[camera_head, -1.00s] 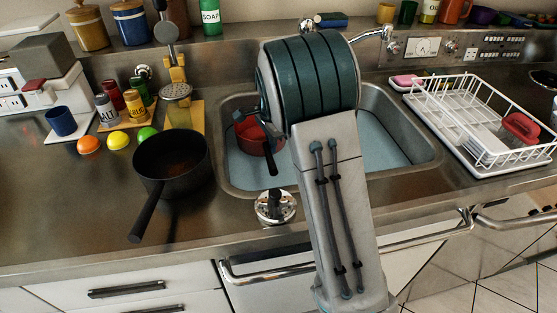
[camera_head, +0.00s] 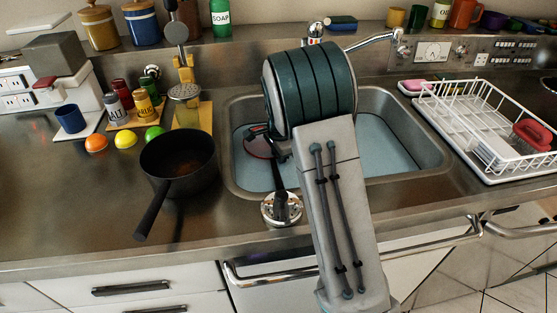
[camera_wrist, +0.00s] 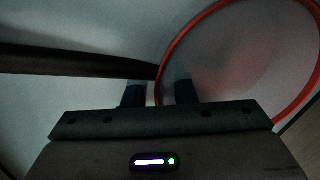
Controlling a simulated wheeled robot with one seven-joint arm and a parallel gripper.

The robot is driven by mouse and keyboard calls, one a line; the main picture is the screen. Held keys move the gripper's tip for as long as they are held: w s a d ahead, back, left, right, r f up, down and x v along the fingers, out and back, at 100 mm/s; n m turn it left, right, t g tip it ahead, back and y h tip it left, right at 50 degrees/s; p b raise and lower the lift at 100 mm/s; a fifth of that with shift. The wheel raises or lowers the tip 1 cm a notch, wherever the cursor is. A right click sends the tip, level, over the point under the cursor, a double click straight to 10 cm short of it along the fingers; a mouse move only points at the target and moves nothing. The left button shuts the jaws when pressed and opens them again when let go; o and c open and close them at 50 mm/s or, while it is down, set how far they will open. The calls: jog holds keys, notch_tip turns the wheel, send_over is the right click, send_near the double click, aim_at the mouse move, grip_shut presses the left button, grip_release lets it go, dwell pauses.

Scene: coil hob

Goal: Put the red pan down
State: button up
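The red pan (camera_head: 257,148) is at the left side of the sink (camera_head: 234,165), partly hidden by my arm. Its dark handle (camera_head: 277,178) points toward the front rim. In the wrist view, the pan's red rim (camera_wrist: 165,62) curves through the right half, and its dark handle (camera_wrist: 70,62) runs in from the left. My gripper (camera_wrist: 158,93) has its two fingers apart, one on each side of the near rim, with a visible gap. My arm hides the gripper in the head view. I cannot tell whether the pan rests on the sink bottom.
A black pan (camera_head: 178,165) stands on the counter left of the sink. A white dish rack (camera_head: 490,125) stands to the right. Coloured balls (camera_head: 125,139), shakers (camera_head: 145,104) and a blue mug (camera_head: 70,119) are at the left. The front left counter is clear.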

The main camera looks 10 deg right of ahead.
notch_tip(320, 180, up, 12)
jog(key=p, duration=0.1)
jog(key=shift+s, duration=0.35)
jog(key=shift+d+r, duration=0.1)
dwell(0.3)
jog(key=s+d+r+n+p, duration=0.1)
jog(key=s+r+n+p, duration=0.2)
jog(key=s, duration=0.6)
jog(key=s+d+r+n+t+p, duration=0.1)
jog(key=s+r+n+p, duration=0.2)
jog(key=s+n, duration=0.3)
jog(key=s+d+r+n+t+p, duration=0.1)
jog(key=s+r+n+p, duration=0.2)
jog(key=s, duration=0.9)
notch_tip(320, 180, up, 2)
jog(key=shift+s+n, duration=0.35)
jog(key=shift+n, duration=0.55)
jog(key=shift+d, duration=0.1)
